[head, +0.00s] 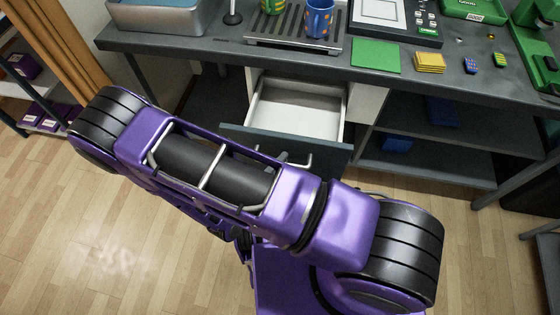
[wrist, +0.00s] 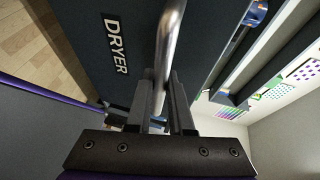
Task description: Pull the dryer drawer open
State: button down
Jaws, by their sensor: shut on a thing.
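The dryer drawer (head: 297,108) stands pulled out from under the counter in the head view. Its white inside looks empty, and its dark front (head: 335,148) faces me. In the wrist view the dark front (wrist: 112,75) carries the label DRYER (wrist: 117,45). A metal bar handle (wrist: 172,38) runs up beside the label. My gripper (wrist: 164,92) is shut on this handle, with one finger on each side of it.
The grey counter (head: 470,88) above holds a rack (head: 262,38) with mugs (head: 318,18), a green square (head: 376,55) and yellow sponges (head: 430,62). Open shelves (head: 425,165) stand right of the drawer. The wooden floor (head: 90,230) at left is clear.

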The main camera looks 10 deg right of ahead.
jog(key=c, duration=0.8)
grip_release()
jog(key=shift+s, duration=0.1)
jog(key=v, duration=1.7)
jog(key=shift+b, duration=0.3)
jog(key=shift+a+r, duration=0.1)
jog(key=shift+a, duration=0.05)
